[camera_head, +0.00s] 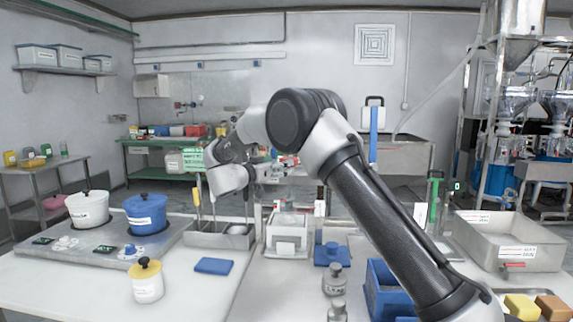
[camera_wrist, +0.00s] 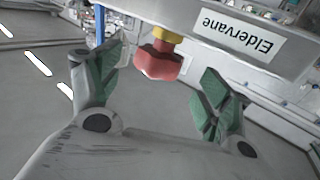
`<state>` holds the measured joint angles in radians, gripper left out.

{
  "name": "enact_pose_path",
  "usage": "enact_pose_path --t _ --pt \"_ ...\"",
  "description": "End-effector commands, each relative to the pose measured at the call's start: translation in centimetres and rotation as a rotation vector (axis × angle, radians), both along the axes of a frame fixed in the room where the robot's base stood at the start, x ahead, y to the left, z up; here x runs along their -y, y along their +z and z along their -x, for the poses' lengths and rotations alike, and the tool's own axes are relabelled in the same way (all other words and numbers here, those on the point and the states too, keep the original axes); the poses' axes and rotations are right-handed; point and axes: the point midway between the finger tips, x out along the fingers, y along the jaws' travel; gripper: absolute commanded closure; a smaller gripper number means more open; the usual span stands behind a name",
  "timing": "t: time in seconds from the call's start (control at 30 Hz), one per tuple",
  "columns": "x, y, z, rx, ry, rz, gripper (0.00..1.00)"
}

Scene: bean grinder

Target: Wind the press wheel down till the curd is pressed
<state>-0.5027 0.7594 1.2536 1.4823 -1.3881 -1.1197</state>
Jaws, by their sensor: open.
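In the wrist view a red lobed knob (camera_wrist: 158,63) sits on a yellow collar (camera_wrist: 168,35) at a grey metal bar (camera_wrist: 130,14). The bar carries an upside-down label reading "Eldervane". My gripper (camera_wrist: 160,75) is open, with one green-padded finger on each side of the knob and visible gaps to both. Nothing is held. In the head view my gripper (camera_head: 274,173) is small, above the back of the counter and partly confused with clutter behind. I cannot tell whether the knob is the press wheel. No curd is clearly visible.
On the counter stand a white pot (camera_head: 88,211), a blue pot (camera_head: 146,214), a yellow-lidded jar (camera_head: 147,282), a blue tray (camera_head: 385,285) and metal weights (camera_head: 335,280). A steel basin (camera_head: 485,252) with a red tap is at right.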

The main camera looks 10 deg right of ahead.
Motion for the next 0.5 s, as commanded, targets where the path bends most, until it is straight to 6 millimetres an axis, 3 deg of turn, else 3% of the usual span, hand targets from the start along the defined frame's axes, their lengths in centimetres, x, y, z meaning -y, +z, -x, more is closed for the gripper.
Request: enact_pose_path --t 0.2,0.5 --pt "-3.2 0.0 2.6 -0.001 0.002 0.001 0.22" --pt "-4.2 0.0 3.6 0.000 0.000 0.000 0.22"
